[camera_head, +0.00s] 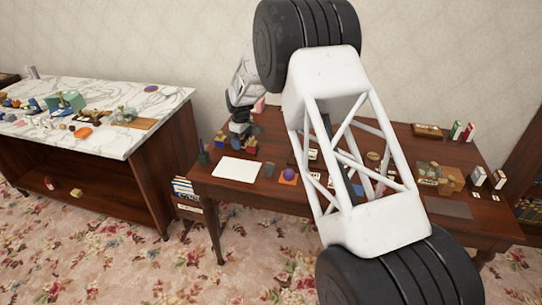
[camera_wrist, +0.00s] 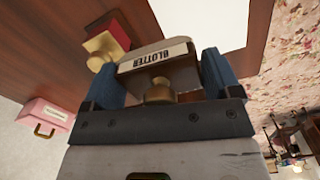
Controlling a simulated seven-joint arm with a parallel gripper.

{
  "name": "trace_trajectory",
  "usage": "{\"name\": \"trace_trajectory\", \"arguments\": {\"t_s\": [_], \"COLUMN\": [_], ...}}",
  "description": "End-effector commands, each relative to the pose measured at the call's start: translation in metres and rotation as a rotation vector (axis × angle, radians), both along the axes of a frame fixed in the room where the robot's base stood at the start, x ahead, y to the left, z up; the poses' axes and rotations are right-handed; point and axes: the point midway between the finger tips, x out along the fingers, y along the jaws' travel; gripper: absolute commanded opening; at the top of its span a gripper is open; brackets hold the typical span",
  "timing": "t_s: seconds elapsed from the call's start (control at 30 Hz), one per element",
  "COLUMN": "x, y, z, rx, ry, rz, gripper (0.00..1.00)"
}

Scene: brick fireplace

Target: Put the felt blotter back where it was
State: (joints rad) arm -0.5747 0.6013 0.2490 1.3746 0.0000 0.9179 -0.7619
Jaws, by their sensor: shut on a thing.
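The blotter shows in the wrist view as a dark block with a pale label reading BLOTTER (camera_wrist: 158,57) and a brass knob. My gripper (camera_wrist: 160,80) is shut on it, with one blue finger on each side. The label reads upside down in this view. In the head view my gripper (camera_head: 240,128) is over the back left part of the brown desk (camera_head: 215,188). There the blotter is too small to tell apart from nearby things. I cannot tell whether its underside touches the desk.
A white sheet (camera_head: 238,169) lies in front of my gripper. A pink box (camera_wrist: 46,116) is farther off. A grey cup (camera_head: 270,171) and a purple ball (camera_head: 289,174) stand right of the sheet.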

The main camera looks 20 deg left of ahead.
Motion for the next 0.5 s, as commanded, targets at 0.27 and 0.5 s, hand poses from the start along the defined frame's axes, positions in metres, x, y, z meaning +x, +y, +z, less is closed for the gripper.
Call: {"name": "trace_trajectory", "arguments": {"t_s": [0.27,0.5], "x": [0.051,0.074], "y": [-0.069,-0.104], "z": [0.007,0.009], "rx": [0.001,0.001], "ry": [-0.001,-0.001], "rz": [0.024,0.042], "gripper": [0.54,0.54]}}
